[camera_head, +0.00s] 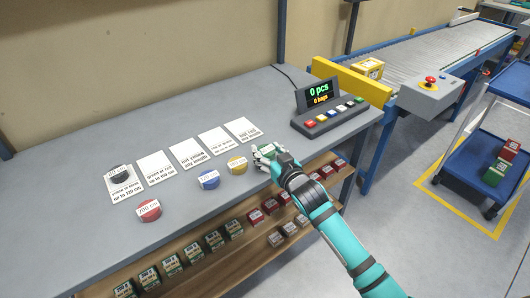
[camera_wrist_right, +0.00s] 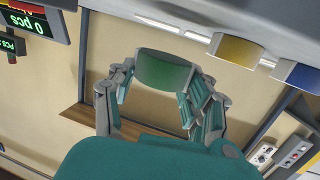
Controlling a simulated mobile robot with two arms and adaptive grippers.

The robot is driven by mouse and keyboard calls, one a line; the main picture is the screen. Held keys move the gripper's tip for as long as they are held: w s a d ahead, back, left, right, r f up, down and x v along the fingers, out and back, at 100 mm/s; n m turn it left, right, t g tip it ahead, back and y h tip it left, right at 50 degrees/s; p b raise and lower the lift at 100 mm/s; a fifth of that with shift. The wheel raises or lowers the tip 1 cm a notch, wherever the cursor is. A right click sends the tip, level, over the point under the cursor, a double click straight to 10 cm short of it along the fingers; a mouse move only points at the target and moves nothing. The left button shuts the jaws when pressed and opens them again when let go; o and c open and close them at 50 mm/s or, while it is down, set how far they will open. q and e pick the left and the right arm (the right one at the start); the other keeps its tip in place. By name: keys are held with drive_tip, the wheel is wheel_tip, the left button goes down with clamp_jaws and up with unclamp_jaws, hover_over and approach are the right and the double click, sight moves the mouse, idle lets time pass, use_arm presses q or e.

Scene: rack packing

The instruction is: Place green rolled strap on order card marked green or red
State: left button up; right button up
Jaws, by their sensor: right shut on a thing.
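The green rolled strap (camera_head: 269,150) is at the front right of the grey table, between the fingers of my right gripper (camera_head: 266,157). In the wrist view the green strap (camera_wrist_right: 165,72) sits between the closed fingers of the right gripper (camera_wrist_right: 160,95). Whether it still touches the tabletop is hard to tell. The order card marked green or red (camera_head: 155,168) lies bare, second from left in the row. My left gripper is not in view.
A black strap (camera_head: 118,172) lies on the leftmost card (camera_head: 127,191). Red (camera_head: 148,210), blue (camera_head: 209,179) and yellow (camera_head: 237,165) straps lie in front of the cards. Three more bare cards continue rightward. A button console (camera_head: 332,118) stands at the right. Boxes fill the shelf below.

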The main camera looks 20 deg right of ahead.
sight(267, 146)
drive_tip(key=w, duration=0.2)
drive_tip(key=shift+w+d+f, duration=0.1)
drive_tip(key=shift+w+d, duration=0.05)
drive_tip(key=shift+w, duration=0.2)
drive_tip(key=shift+w+d, duration=0.1)
drive_tip(key=shift+w, duration=0.5)
wheel_tip(267, 146, down, 2)
drive_tip(key=shift+f, duration=0.6)
drive_tip(key=shift+f, duration=0.15)
drive_tip(key=o, duration=1.2)
drive_tip(key=shift+c, duration=0.2)
drive_tip(key=shift+f, duration=0.1)
